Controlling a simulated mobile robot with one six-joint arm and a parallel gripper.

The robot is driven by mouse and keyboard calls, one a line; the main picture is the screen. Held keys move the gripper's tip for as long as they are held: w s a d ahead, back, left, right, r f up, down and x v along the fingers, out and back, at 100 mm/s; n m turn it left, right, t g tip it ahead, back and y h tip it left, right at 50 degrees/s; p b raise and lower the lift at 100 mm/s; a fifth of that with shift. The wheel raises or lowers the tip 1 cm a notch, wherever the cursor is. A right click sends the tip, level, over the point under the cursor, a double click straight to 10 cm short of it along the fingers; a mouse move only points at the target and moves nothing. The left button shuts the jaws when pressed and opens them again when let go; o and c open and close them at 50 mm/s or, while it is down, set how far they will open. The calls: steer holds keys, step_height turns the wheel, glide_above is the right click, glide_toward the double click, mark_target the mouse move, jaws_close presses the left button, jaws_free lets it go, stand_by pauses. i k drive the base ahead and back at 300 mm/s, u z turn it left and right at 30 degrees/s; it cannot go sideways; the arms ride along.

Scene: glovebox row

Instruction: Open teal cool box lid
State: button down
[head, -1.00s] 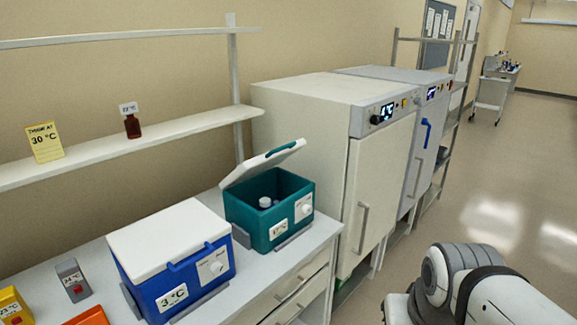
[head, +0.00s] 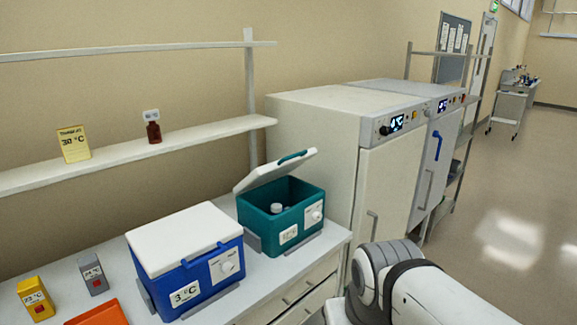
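The teal cool box (head: 268,222) stands on the white bench at its right end. Its white lid (head: 277,170) is raised and tilted, hinged up at the back left, with a teal handle along its upper edge. A small white-capped container (head: 277,208) shows inside the open box. The box front carries a label and a white dial. Part of my arm shows at the lower right, but my gripper is out of view.
A blue cool box (head: 187,278) labelled 3 °C, lid shut, stands left of the teal one. A yellow timer-like block (head: 36,299), a grey block (head: 93,274) and an orange item (head: 98,314) lie further left.

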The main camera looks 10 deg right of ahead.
mark_target(262, 174)
steer(key=z, duration=0.05)
steer(key=i, duration=1)
steer(key=u, duration=0.05)
